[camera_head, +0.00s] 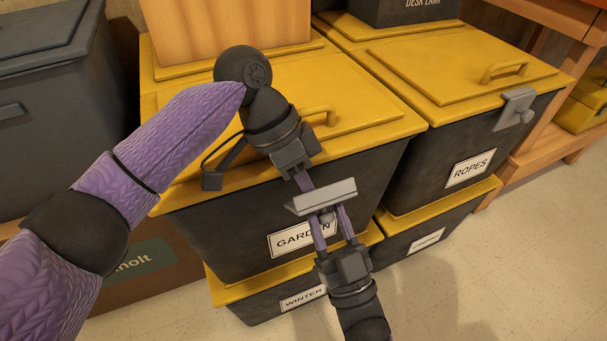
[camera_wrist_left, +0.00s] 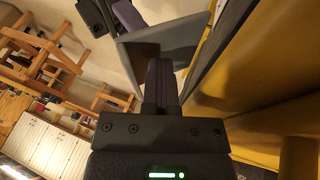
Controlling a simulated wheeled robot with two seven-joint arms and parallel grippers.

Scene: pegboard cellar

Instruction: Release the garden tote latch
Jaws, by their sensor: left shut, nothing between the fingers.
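The garden tote (camera_head: 220,225) is dark with a yellow lid (camera_head: 385,125) and a "GARDEN" label, partly covered. Its grey latch plate (camera_head: 335,194) with a small knob is at the front below the lid edge; its exact tilt is hard to tell. My left gripper (camera_head: 304,183) is shut and empty, its fingertips at the plate's upper edge. In the left wrist view the fingers (camera_wrist_left: 161,72) point at the grey latch (camera_wrist_left: 165,38); contact is unclear. My right gripper (camera_head: 331,220) comes from below, its fingers apart around the knob area just under the plate.
A ropes tote (camera_head: 432,165) with its own grey latch (camera_head: 514,110) stands at right. A winter tote (camera_head: 255,308) is beneath the garden tote. A wooden box (camera_head: 235,30) rests on the lid, behind a yellow handle. Floor at lower right is clear.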

